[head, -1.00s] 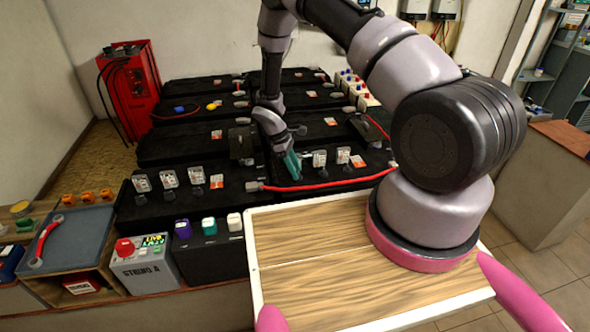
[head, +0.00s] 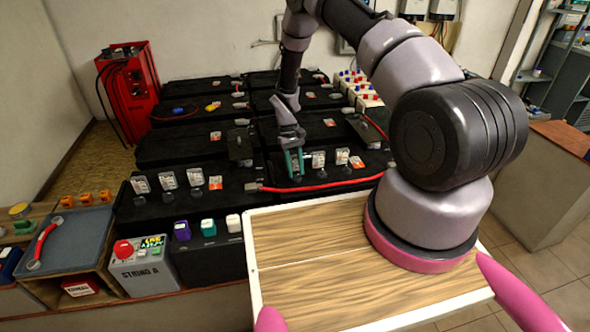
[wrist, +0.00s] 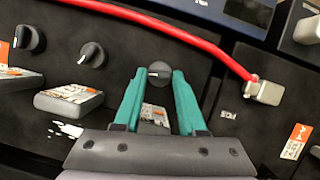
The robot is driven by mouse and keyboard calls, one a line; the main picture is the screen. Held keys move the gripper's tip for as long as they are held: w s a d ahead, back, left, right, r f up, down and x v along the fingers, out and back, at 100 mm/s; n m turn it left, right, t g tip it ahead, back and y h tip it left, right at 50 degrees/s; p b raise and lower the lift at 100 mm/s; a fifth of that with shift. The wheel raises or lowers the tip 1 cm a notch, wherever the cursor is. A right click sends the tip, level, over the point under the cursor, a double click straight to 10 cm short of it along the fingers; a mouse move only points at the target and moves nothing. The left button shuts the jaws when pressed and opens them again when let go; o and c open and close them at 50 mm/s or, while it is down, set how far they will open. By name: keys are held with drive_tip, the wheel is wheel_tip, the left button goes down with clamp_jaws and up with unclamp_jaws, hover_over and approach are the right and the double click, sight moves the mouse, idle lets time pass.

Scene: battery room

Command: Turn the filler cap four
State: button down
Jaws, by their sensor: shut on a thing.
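My gripper (head: 295,164), with teal fingers, points down at the front black battery (head: 275,176). In the wrist view my gripper (wrist: 159,74) is shut on a round dark filler cap (wrist: 159,70), one fingertip on each side. A light mark shows on the cap. Two similar dark caps with white marks stand apart from it: one nearer cap (wrist: 92,54) and one farther cap (wrist: 29,39). No number is readable on the held cap. In the head view the fingers hide it.
A red cable (wrist: 165,28) runs close past the fingertips to a metal terminal (wrist: 264,90). Small labelled blocks (head: 318,160) stand beside my gripper. A red charger (head: 130,90) stands back left. A wooden board (head: 300,270) lies in front.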

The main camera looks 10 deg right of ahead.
drive_tip(key=shift+d+m+y, duration=0.1)
drive_tip(key=shift+m+y, duration=0.3)
drive_tip(key=shift+m, duration=0.7)
drive_tip(key=c, duration=0.8)
unclamp_jaws()
drive_tip(key=shift+o, duration=0.2)
drive_tip(key=shift+r, duration=0.1)
drive_tip(key=v, duration=1)
drive_tip(key=shift+w+r, duration=0.15)
drive_tip(key=shift+r, duration=0.15)
drive_tip(key=shift+r, duration=0.1)
